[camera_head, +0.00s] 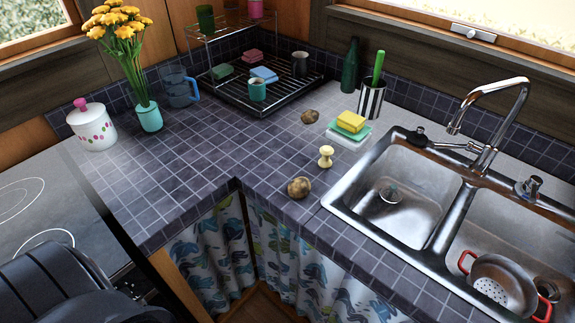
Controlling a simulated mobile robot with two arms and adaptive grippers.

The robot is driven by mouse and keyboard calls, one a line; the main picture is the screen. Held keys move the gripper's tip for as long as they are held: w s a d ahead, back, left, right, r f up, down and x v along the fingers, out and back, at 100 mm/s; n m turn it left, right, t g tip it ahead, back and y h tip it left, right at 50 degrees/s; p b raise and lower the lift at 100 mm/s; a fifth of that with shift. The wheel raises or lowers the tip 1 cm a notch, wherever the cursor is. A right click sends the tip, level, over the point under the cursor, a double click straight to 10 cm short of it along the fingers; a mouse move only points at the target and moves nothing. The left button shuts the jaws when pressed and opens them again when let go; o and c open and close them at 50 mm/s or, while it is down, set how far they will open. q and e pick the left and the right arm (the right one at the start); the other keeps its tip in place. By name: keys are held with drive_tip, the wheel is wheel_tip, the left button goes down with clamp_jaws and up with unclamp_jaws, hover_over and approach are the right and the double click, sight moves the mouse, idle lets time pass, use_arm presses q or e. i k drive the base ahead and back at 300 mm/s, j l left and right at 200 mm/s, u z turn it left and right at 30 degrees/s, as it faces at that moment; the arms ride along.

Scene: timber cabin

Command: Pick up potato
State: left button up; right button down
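A brown potato (299,187) lies on the dark tiled counter near its front edge, left of the sink. A second brown, potato-like lump (310,117) lies farther back on the counter, near the dish rack. Nothing covers either one. Neither of my grippers can be made out in the head view.
A pale knob-shaped item (326,156) stands between the two lumps. A sponge (351,121), a striped holder (371,98) and a green bottle (350,66) are behind. The sink (350,198) is right; a dish rack (250,104) is at the back. Counter left of the potato is clear.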

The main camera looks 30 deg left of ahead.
sight(298, 189)
drive_tip(key=u, duration=0.8)
